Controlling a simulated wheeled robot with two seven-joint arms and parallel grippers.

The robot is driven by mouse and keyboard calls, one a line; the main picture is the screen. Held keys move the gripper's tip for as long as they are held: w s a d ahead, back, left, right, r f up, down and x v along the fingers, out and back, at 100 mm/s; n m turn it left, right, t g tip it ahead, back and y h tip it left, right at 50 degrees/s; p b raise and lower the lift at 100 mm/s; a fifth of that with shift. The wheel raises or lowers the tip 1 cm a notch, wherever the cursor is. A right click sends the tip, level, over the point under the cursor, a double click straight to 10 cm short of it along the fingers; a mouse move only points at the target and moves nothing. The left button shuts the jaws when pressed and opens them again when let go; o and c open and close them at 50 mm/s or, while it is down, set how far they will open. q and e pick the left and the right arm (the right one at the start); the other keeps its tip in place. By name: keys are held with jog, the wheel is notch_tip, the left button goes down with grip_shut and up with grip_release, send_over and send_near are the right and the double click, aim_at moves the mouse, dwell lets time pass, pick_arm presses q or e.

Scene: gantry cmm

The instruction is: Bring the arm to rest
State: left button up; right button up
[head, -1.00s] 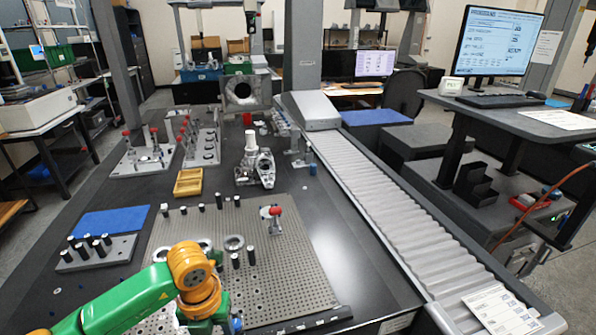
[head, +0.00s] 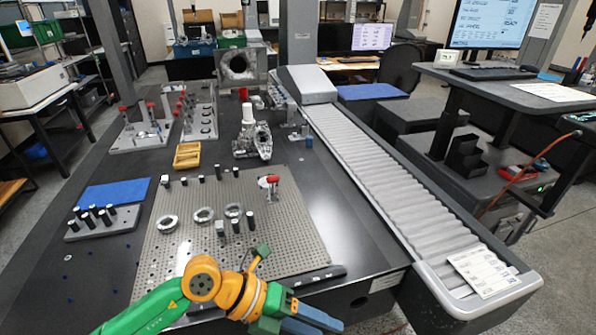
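My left arm (head: 150,312), green with orange joints, comes in from the bottom left of the head view and reaches along the front edge of the table. Its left gripper (head: 318,320), with blue fingers, points right at the bottom edge of the picture. It is in front of the perforated plate (head: 285,255) and close to the table's front. I see nothing clearly held in it, and the gap between its fingers cannot be made out. My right arm and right gripper are not in view.
The plate carries several rings, including a middle ring (head: 204,214), black pins and a red-topped clamp (head: 269,187). A dark bar (head: 318,274) lies at its front edge. A roller conveyor (head: 390,180) runs along the right. Dark table surface beside the plate's right side is bare.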

pick_arm(q)
jog(key=d+r+n+t+h, duration=0.3)
jog(key=d+r+h, duration=0.2)
jog(key=r+h, duration=0.45)
jog(key=w+a+r+n+t, duration=0.4)
jog(key=w+r+n+t, duration=0.2)
jog(key=r+n+t, duration=0.25)
jog(key=w+a+f+n+t+y, duration=0.3)
jog(key=a+f+n+t+y, duration=0.1)
jog(key=a+n+y, duration=0.4)
jog(key=w+a+f+n+t+y, duration=0.3)
jog(key=a+n+t+y, duration=0.25)
jog(key=n+y, duration=0.35)
jog(key=s+a+f+n+g+y, duration=0.25)
jog(key=s+a+f+g, duration=0.2)
jog(key=f, duration=0.35)
jog(key=s+a+f+n+g+y, duration=0.1)
jog(key=s+a+f+n+g, duration=0.3)
jog(key=f, duration=0.4)
jog(key=s+d+f+g, duration=0.1)
jog(key=s+f+g, duration=0.75)
jog(key=s, duration=0.45)
notch_tip(320, 180, down, 17)
jog(key=s, duration=0.2)
jog(key=s+a+f+g, duration=0.2)
jog(key=s+f, duration=0.8)
jog(key=s, duration=0.2)
jog(key=shift+s, duration=0.15)
